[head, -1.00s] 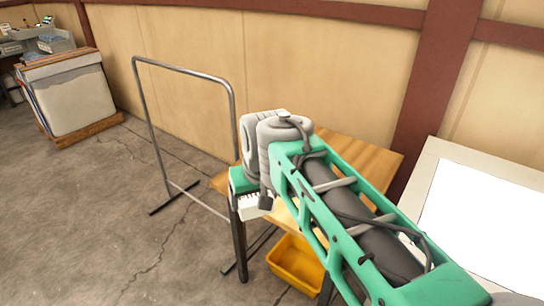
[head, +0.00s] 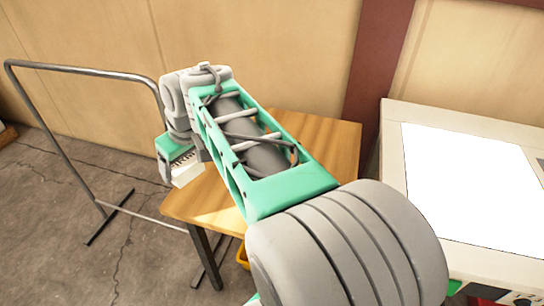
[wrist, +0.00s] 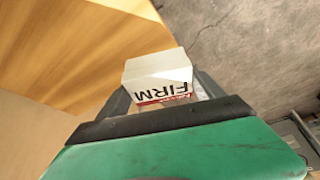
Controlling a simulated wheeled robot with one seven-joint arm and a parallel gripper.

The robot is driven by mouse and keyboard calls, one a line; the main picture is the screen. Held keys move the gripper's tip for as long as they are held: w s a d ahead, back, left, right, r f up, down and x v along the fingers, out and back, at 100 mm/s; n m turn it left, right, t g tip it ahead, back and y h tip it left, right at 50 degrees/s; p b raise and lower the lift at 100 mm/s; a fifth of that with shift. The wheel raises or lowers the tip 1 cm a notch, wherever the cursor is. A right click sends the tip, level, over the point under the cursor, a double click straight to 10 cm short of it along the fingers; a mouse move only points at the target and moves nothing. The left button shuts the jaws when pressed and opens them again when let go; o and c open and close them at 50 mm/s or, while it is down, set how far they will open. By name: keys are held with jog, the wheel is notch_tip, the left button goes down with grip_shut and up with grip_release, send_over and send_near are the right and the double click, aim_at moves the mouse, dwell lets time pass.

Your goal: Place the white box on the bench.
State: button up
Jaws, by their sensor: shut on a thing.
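The white box (wrist: 157,77) shows in the wrist view with the word FIRM and a red stripe on its side. My gripper (wrist: 165,112) is shut on it. In the head view the white box (head: 187,174) hangs below my gripper (head: 178,158), beside the left edge of the wooden bench (head: 325,150). The wrist view shows the bench top (wrist: 60,40) to the left of the box and concrete floor to the right. My arm covers much of the bench top. Whether the box overlaps the bench edge is hard to tell.
A grey metal frame (head: 82,68) stands on the floor left of the bench. A white-topped table (head: 470,190) stands to the right. A yellow bin (head: 242,256) is mostly hidden under the bench. The visible right part of the bench is bare.

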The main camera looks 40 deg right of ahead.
jog(key=s+d+f+n, duration=0.1)
jog(key=s+d, duration=0.2)
jog(key=d, duration=0.5)
jog(key=s+d+f+n, duration=0.1)
jog(key=s+d, duration=0.1)
jog(key=d, duration=0.5)
jog(key=s+d+f+n+y, duration=0.2)
jog(key=s+d, duration=0.9)
jog(key=s, duration=0.1)
jog(key=shift+g, duration=0.4)
jog(key=w+d+f, duration=0.1)
jog(key=w+f, duration=0.1)
jog(key=w, duration=0.2)
jog(key=w+d+f, duration=0.2)
jog(key=w+f, duration=0.1)
jog(key=w+d+f, duration=0.1)
jog(key=w+f, duration=0.2)
jog(key=w, duration=0.1)
jog(key=shift+w+d+f, duration=0.1)
jog(key=shift+w+d, duration=0.25)
jog(key=shift+w+d+f, duration=0.1)
jog(key=shift+w+f, duration=0.15)
jog(key=shift+f, duration=0.05)
jog(key=shift+w+d+f, duration=0.1)
jog(key=shift+w+f, duration=0.1)
jog(key=shift+f, duration=0.75)
jog(key=shift+w+d+f, duration=0.1)
jog(key=shift+w+f, duration=0.05)
jog(key=shift+f, duration=0.8)
jog(key=shift+b, duration=0.3)
